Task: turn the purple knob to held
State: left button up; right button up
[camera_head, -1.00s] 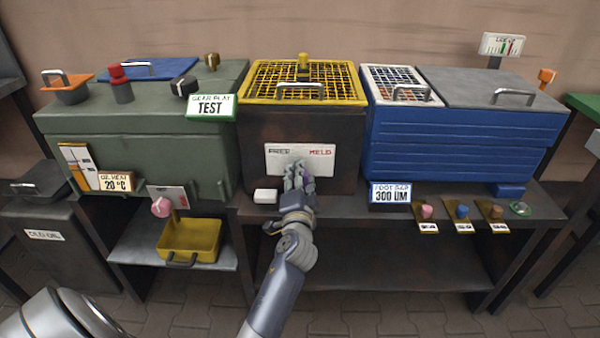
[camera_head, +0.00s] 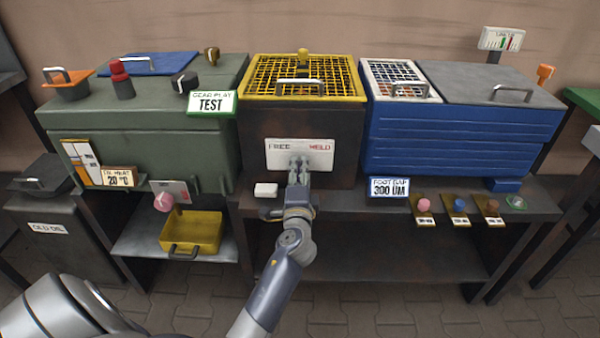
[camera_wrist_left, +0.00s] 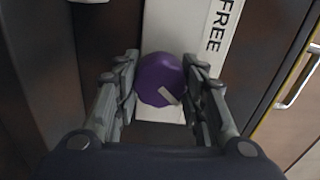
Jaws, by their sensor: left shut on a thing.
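The purple knob (camera_wrist_left: 160,80) sits on a white plate (camera_head: 275,160) on the front of the dark, yellow-topped box. The plate reads FREE at its left and a red word, apparently HELD, at its right. My left gripper (camera_head: 299,166) is at the plate's middle and hides the knob in the head view. In the left wrist view the left gripper (camera_wrist_left: 158,88) has its fingers on both sides of the knob, shut on it. A pale mark on the knob points to the lower right there, away from the word FREE. My right gripper is not in view.
A white block (camera_head: 265,190) lies on the bench edge just left of my wrist. A green box (camera_head: 150,140) stands to the left and a blue box (camera_head: 460,140) to the right. A pink knob (camera_head: 163,201) and several small knobs line the bench front.

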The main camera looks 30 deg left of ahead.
pick_arm(q)
jog(key=shift+r, duration=0.15)
jog(key=o, duration=1.1)
jog(key=v, duration=0.7)
jog(key=shift+s+d, duration=0.1)
jog(key=shift+s, duration=0.1)
